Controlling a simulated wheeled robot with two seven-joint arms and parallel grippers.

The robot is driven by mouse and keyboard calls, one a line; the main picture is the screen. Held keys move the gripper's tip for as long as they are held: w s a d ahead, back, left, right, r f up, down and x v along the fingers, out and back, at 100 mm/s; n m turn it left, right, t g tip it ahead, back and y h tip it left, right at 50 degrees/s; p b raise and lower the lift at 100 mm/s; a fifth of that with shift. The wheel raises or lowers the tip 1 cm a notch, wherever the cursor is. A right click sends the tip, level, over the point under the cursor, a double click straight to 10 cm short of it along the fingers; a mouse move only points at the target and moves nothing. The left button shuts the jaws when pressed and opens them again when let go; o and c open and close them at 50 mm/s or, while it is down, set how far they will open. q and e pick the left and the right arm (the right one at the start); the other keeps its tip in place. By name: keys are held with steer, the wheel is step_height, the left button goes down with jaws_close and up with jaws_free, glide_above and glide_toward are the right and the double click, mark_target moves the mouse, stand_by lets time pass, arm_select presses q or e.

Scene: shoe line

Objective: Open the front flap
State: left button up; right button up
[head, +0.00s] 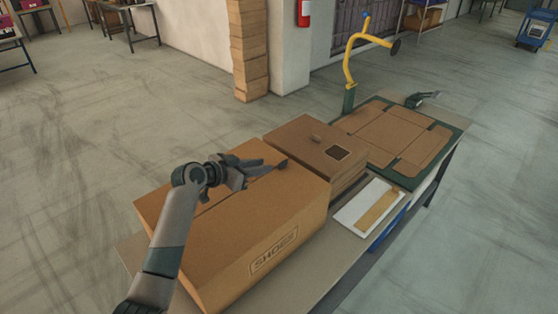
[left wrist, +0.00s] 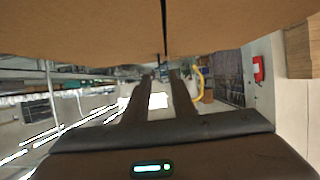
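A large cardboard box (head: 240,245) marked SHOES stands on the near end of the table. Its top flaps (head: 285,187) look closed, with a dark seam running along the top. My left gripper (head: 283,168) is over the box top, near the seam, and looks open and empty. In the left wrist view, the two dark fingers (left wrist: 160,95) are apart with a gap between them. Brown cardboard (left wrist: 90,30) with a dark seam fills the top of that view. I cannot tell whether the fingers touch it. My right gripper is not in view.
A smaller brown box (head: 310,145) with a dark square opening stands beside the large box. A flat cardboard blank (head: 395,130) lies on a green mat, near a yellow curved post (head: 350,65). A white tray (head: 352,213) lies at the table's right edge.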

arm_select(q)
steer(key=p+x, duration=0.1)
steer(key=x, duration=0.8)
steer(key=shift+r, duration=0.1)
steer(key=shift+c, duration=0.2)
jaws_close()
stand_by(1.2)
